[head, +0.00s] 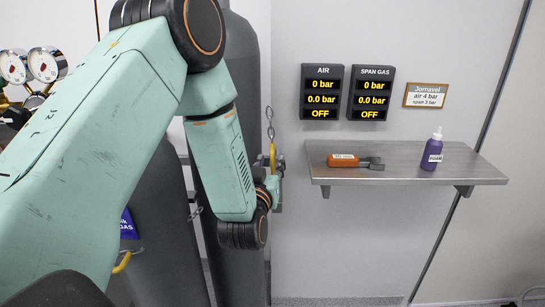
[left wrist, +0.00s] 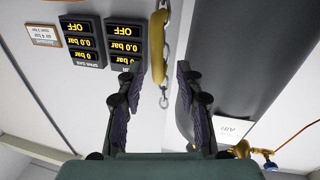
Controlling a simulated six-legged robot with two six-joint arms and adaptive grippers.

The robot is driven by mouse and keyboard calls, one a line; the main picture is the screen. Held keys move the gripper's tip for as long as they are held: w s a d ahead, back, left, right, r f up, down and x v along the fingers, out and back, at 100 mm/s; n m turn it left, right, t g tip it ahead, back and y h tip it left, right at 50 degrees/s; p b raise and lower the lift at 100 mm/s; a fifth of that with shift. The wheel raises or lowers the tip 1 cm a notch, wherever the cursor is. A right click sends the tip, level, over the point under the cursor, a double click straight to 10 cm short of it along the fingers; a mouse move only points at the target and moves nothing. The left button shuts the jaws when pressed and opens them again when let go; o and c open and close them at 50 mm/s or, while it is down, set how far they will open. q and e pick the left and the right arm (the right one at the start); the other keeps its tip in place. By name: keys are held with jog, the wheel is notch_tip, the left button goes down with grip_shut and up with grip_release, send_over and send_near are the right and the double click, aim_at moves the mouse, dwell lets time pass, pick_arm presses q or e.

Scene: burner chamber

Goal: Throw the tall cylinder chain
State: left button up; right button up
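The chain (head: 269,118) hangs beside the tall dark grey cylinder (head: 245,60), with a yellow hook (head: 272,156) at its lower part. My left gripper (head: 279,180) is close to the hook in the head view, largely hidden by my wrist. In the left wrist view, which is upside down, my left gripper (left wrist: 160,75) has its fingers apart. The yellow hook (left wrist: 158,50) and chain (left wrist: 166,45) show ahead, in line with the gap. I cannot tell whether the hook is between the fingers. The cylinder (left wrist: 240,50) is on the right there. My right gripper is not in view.
A wall shelf (head: 400,180) on the right bears an orange-handled tool (head: 343,160) and a purple bottle (head: 433,155). Two gas displays (head: 322,92) and a framed sign (head: 426,95) are on the wall. Another dark cylinder (head: 165,230) and pressure gauges (head: 43,65) are at left.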

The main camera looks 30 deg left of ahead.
pick_arm(q)
jog(key=shift+w+a+r, duration=0.15)
jog(key=shift+w, duration=0.95)
jog(key=shift+w+a, duration=0.15)
jog(key=shift+a, duration=0.2)
jog(key=shift+d, duration=0.3)
jog(key=c, duration=0.5)
jog(key=shift+a, duration=0.2)
grip_shut()
